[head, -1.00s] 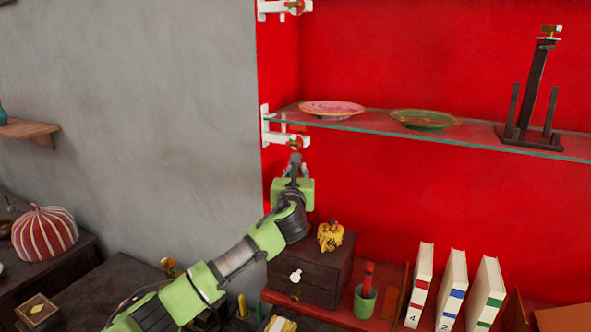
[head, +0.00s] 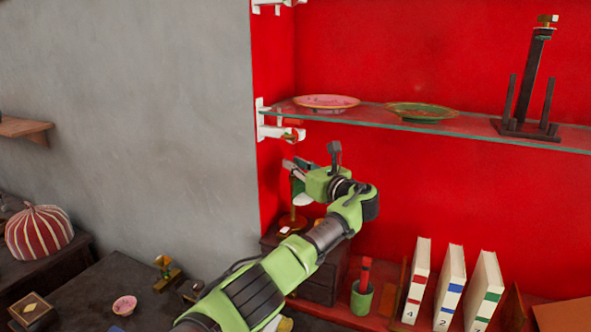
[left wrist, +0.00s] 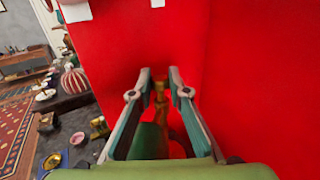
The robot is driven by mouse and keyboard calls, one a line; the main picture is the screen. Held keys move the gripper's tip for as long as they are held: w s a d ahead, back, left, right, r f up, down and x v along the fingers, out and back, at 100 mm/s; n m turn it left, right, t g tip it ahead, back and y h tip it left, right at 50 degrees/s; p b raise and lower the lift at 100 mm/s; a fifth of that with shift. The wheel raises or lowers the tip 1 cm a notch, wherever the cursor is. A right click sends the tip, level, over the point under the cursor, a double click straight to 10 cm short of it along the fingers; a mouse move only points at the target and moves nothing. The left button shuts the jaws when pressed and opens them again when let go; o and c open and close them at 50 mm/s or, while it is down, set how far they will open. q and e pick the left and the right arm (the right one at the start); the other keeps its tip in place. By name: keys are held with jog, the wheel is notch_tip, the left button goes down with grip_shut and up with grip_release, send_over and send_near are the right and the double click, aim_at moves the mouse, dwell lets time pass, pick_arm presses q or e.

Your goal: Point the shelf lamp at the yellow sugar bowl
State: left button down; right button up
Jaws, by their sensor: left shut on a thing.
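The shelf lamp, with a brass stem and round base (head: 293,222), stands on the dark drawer box below the glass shelf. My left gripper (head: 292,165) is at its upper part. In the left wrist view the fingers (left wrist: 160,78) are closed around a brass part of the lamp (left wrist: 160,95), with its green shade (left wrist: 150,142) below and between them. In the head view a pale patch under the gripper seems to be the shade's inside. The yellow sugar bowl is almost wholly hidden behind my left arm, on the same box. My right gripper is out of view.
The glass shelf (head: 470,130) above holds a pink plate (head: 327,102), a green plate (head: 422,111) and a dark stand (head: 527,85). A green cup (head: 361,300) and white binders (head: 450,285) stand at right. The grey wall is at left.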

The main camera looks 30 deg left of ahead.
pick_arm(q)
jog(key=shift+n+g+y+b, duration=0.3)
jog(key=shift+n+g+b, duration=0.1)
jog(key=shift+g, duration=0.1)
dwell(0.3)
jog(key=c, duration=1.9)
grip_release()
jog(key=shift+w, duration=0.1)
jog(key=v, duration=1.2)
jog(key=shift+c, duration=0.3)
